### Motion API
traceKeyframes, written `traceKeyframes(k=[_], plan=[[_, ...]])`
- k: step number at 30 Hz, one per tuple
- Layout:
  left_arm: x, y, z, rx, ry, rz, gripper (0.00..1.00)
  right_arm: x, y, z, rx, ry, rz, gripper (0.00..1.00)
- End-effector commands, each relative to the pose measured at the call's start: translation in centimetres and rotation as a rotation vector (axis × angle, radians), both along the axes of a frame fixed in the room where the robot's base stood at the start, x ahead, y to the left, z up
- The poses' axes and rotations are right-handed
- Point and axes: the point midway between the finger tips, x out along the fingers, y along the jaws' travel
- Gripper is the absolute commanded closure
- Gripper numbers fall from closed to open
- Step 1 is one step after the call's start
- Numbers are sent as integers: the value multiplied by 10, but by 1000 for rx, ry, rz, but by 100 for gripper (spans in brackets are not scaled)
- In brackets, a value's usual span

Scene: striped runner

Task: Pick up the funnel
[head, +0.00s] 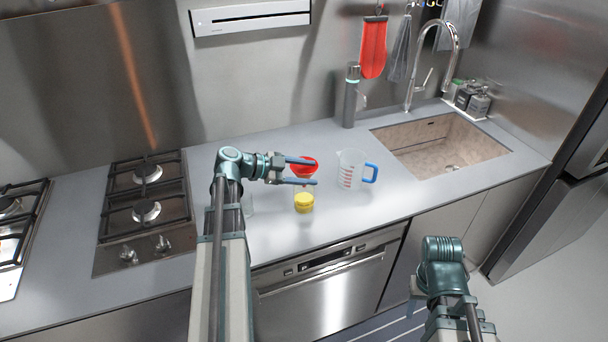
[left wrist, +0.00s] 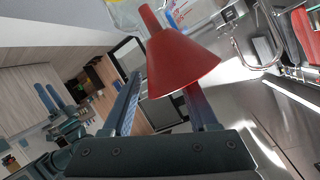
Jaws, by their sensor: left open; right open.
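The funnel is red and stands over the counter in the head view (head: 305,168), beside the measuring jug. My left gripper (head: 302,172) is open, with one finger on its far side and one on its near side. They partly cover it. In the left wrist view the funnel (left wrist: 180,62) shows as a red cone with a narrow spout, overlapping the end of one finger of the open gripper (left wrist: 165,90). I cannot tell whether the fingers touch it. My right gripper (head: 414,291) is low in front of the counter, its fingers hard to make out.
A clear measuring jug (head: 350,168) with a blue handle stands just right of the funnel. A yellow jar (head: 304,203) stands nearer. A clear glass (head: 248,206) is beside my left arm. The sink (head: 440,146) is at right, the gas hob (head: 146,208) at left.

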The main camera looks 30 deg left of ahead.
Motion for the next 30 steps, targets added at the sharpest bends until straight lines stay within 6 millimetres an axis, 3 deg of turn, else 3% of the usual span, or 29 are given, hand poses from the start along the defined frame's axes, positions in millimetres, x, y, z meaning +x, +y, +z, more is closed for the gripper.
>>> traceKeyframes(k=[1, 10, 30], plan=[[0, 0, 0, 0, 0, 0, 46, 0, 0, 0, 0, 0, 0, 50], [0, 0, 0, 0, 0, 0, 100, 0, 0, 0, 0, 0, 0, 50], [4, -5, 9, 1, 0, -1, 100, 0, 0, 9, 0, 0, 0, 50]])
